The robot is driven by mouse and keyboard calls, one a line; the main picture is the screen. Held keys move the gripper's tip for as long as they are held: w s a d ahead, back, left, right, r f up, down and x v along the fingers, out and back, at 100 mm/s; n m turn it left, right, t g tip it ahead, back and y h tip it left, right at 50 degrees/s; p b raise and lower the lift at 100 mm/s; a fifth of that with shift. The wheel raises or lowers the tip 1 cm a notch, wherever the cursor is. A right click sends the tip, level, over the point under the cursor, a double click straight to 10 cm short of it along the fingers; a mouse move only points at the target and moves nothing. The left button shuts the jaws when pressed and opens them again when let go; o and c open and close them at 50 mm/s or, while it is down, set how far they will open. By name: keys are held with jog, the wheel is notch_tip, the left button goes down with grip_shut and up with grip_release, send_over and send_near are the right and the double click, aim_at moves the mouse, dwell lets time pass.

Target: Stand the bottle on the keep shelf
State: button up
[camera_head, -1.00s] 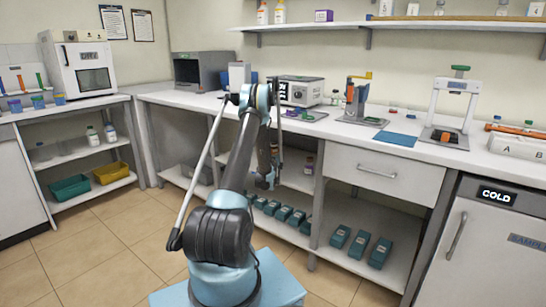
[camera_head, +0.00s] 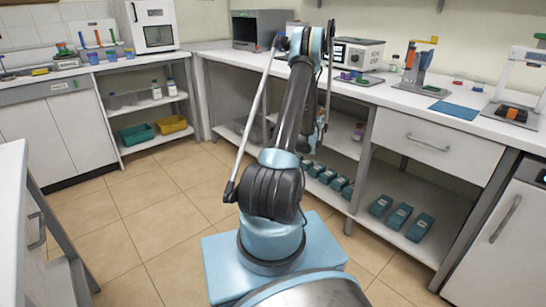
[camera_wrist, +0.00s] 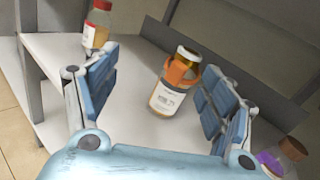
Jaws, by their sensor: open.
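An amber-orange bottle with a white label and a pale cap (camera_wrist: 170,98) appears to stand on a pale shelf (camera_wrist: 130,125) in the wrist view, tilted in the picture. My gripper (camera_wrist: 160,88) is open, its blue-padded fingers on either side of the bottle, with a gap on the left. I cannot tell whether the right finger touches it. Which shelf is the keep shelf is not readable.
A red-capped bottle (camera_wrist: 97,25) stands beyond the left finger; purple (camera_wrist: 268,161) and brown (camera_wrist: 293,148) caps show at lower right. Teal boxes (camera_head: 399,217) line the lower shelf. White bottles (camera_head: 156,90) stand on the left rack. Floor (camera_head: 130,220) to the left is clear.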

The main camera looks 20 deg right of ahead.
jog(key=w+a+r+n+y, duration=0.1)
jog(key=a+r+n+y, duration=0.45)
jog(key=a, duration=0.55)
jog(key=w+a+r+n+y, duration=0.1)
jog(key=a+r+n+y, duration=0.1)
jog(key=a+r+n, duration=0.65)
jog(key=s+a+r+n+g+y, duration=0.1)
jog(key=s+a+r+n+y, duration=0.3)
jog(key=a, duration=0.6)
jog(key=s+a+r+n+g, duration=0.1)
jog(key=s+a+n+g, duration=0.1)
jog(key=s+a+n, duration=0.6)
jog(key=s+a+f+n+g, duration=0.2)
jog(key=s+a+n+g, duration=0.3)
jog(key=s+a, duration=0.95)
jog(key=s+d+f+n+g+h, duration=0.1)
jog(key=s+f+n, duration=0.3)
jog(key=s, duration=1)
jog(key=s+d+f+n+g+h, duration=0.1)
jog(key=s+f+n+g, duration=0.3)
jog(key=s, duration=1)
jog(key=shift+f+n, duration=0.8)
jog(key=shift+n, duration=0.1)
